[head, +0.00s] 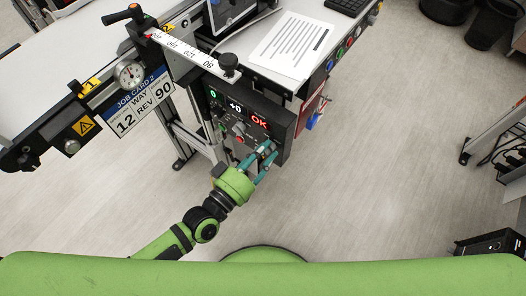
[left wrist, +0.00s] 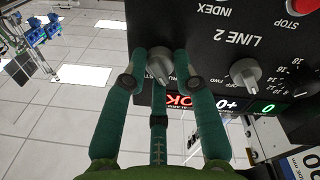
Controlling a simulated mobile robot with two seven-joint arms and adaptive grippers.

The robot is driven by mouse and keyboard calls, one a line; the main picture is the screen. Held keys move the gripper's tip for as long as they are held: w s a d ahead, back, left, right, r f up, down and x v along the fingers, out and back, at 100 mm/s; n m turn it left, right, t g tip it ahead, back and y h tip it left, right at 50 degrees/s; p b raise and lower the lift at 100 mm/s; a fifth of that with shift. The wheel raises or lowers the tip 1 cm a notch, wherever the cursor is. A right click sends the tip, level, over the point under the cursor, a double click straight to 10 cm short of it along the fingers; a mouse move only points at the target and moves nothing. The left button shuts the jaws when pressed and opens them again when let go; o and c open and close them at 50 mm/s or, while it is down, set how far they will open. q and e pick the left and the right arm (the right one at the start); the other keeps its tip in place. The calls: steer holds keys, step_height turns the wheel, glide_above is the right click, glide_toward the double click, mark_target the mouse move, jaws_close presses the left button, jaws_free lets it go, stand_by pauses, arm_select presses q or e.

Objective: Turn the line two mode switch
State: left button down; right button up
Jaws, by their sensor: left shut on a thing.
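The line 2 control panel (head: 278,133) is a dark box at the end of the conveyor, with lit green, white and red "OK" displays. In the left wrist view the panel (left wrist: 215,55) appears upside down, with "LINE 2" and "INDEX" lettering. My left gripper (head: 266,150) is at the panel's lower right part. Part of the label beside this knob is hidden. My right gripper is not in view.
A second grey knob (left wrist: 245,73) with an "OFF" and "FWD" label sits beside the held one. A red STOP button (left wrist: 302,6) is near the panel's edge. A job card (head: 141,103) and dial gauge (head: 130,73) are on the conveyor at left. Open floor lies right.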

arm_select(q)
steer(key=shift+w+r+n, duration=0.2)
steer(key=shift+r+n, duration=0.2)
steer(key=shift+n, duration=0.6)
steer(key=c, duration=1)
jaws_free()
steer(key=shift+c, duration=0.2)
steer(key=shift+o, duration=0.3)
steer(key=shift+f, duration=0.15)
steer(key=shift+s+f, duration=0.1)
steer(key=v, duration=1.2)
